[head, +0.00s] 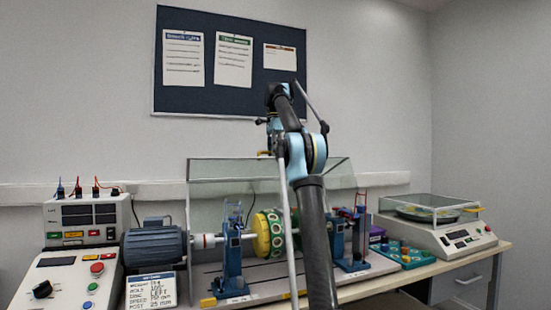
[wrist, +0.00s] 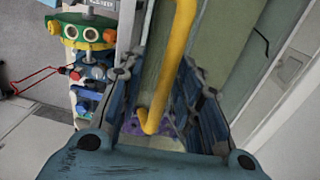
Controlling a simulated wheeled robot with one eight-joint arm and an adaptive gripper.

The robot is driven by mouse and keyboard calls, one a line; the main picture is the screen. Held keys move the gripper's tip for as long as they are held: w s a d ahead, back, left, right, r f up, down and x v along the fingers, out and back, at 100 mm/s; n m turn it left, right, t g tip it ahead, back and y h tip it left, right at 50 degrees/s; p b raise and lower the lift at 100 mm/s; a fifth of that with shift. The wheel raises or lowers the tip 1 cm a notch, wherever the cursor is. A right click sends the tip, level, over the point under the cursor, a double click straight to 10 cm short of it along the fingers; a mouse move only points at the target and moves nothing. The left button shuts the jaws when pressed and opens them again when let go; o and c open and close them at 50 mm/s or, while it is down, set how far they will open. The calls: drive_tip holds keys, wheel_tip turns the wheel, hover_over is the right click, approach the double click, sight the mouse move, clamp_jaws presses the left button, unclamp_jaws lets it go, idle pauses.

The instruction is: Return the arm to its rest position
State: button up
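My arm (head: 313,230) rises through the middle of the head view, bent at a light-blue joint, its upper end in front of the dark notice board. My gripper is mostly hidden behind the arm there. In the wrist view my gripper (wrist: 163,110) has its two blue fingers apart, with a gap between them. A yellow rod (wrist: 177,60) with a bent lower end shows in that gap. Space shows on both sides of it, and I see no finger closed on it; its depth is unclear.
The rotor rig with a green and yellow disc (head: 268,233) stands behind my arm, with a clear shield (head: 235,175) at its back. A motor (head: 155,246) and control box (head: 85,222) are left. A scale (head: 440,232) and teal tray (head: 408,258) are right.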

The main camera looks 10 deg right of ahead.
drive_tip(key=a+r+t, duration=0.1)
drive_tip(key=s+r+n+t+y, duration=0.1)
drive_tip(key=shift+s+a+r+n+t, duration=0.1)
drive_tip(key=shift+a+r+n+t, duration=0.1)
drive_tip(key=shift+a+n+t, duration=0.15)
drive_tip(key=shift+s+r+n+t+y, duration=0.5)
drive_tip(key=shift+s+r+t, duration=0.15)
drive_tip(key=shift+t, duration=0.1)
drive_tip(key=s+d+f+n+g, duration=0.1)
drive_tip(key=s+d+f+n, duration=0.2)
drive_tip(key=s+f, duration=0.5)
drive_tip(key=s+d+f+n+g, duration=0.2)
drive_tip(key=s+d+f+n, duration=0.15)
drive_tip(key=s+f, duration=0.5)
drive_tip(key=s+d+f+n+g, duration=0.15)
drive_tip(key=s+f+n, duration=0.35)
drive_tip(key=s, duration=0.5)
drive_tip(key=s+a+f+t, duration=0.1)
drive_tip(key=s+f, duration=0.5)
drive_tip(key=f, duration=0.4)
drive_tip(key=s+a+f+t+h, duration=0.1)
drive_tip(key=s+f, duration=0.6)
drive_tip(key=f, duration=0.4)
drive_tip(key=s+a+f+n+t, duration=0.1)
drive_tip(key=s+f, duration=0.6)
drive_tip(key=f, duration=0.4)
drive_tip(key=shift+s+f+h, duration=0.15)
drive_tip(key=shift+s+h, duration=0.1)
drive_tip(key=shift+h, duration=0.15)
drive_tip(key=shift+t, duration=0.25)
